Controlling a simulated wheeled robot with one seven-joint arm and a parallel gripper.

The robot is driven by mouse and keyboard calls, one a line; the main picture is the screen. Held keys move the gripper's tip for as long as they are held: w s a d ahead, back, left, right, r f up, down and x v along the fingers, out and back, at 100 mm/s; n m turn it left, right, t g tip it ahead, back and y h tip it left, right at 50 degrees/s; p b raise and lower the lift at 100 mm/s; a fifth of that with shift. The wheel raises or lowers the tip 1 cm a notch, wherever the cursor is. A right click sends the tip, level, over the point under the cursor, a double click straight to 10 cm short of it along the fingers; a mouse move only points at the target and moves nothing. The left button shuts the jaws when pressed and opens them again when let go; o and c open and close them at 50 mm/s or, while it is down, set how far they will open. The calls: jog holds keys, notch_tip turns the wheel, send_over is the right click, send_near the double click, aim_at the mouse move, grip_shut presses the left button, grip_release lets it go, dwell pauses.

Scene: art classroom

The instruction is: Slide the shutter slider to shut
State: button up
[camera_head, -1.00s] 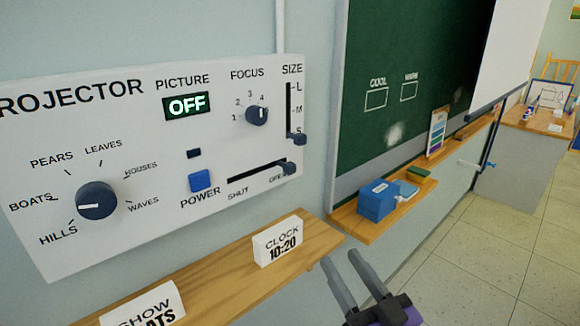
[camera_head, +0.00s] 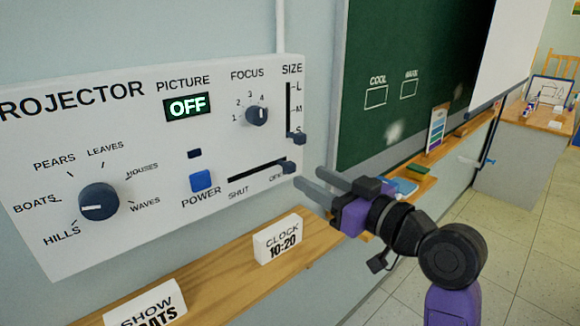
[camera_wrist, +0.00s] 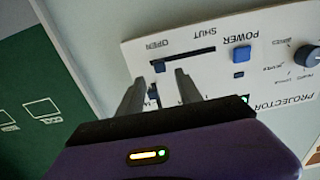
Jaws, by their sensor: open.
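The shutter slider knob (camera_head: 288,167) is a dark grey block at the right, OPEN end of its black slot (camera_head: 256,173) on the projector panel (camera_head: 130,250). SHUT is printed under the left end of the slot. My gripper (camera_head: 308,180) is open just to the right of the knob, its two grey fingers pointing left at the panel. In the wrist view the knob (camera_wrist: 158,66) shows beyond the fingertips and between them, at the OPEN end. I see no contact, and the fingers look empty.
The size slider knob (camera_head: 297,139) sits close above the shutter slider. The blue power button (camera_head: 201,181) is left of it. A wooden ledge (camera_head: 215,275) below carries the CLOCK card (camera_head: 278,240) and the SHOW card (camera_head: 146,305).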

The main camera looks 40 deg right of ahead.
aim_at(293, 169)
jog(key=w+p, duration=0.1)
jog(key=w, duration=0.6)
jog(key=shift+w+p, duration=0.35)
jog(key=shift+p, duration=0.05)
grip_shut()
jog(key=shift+f, duration=0.1)
dwell(1.0)
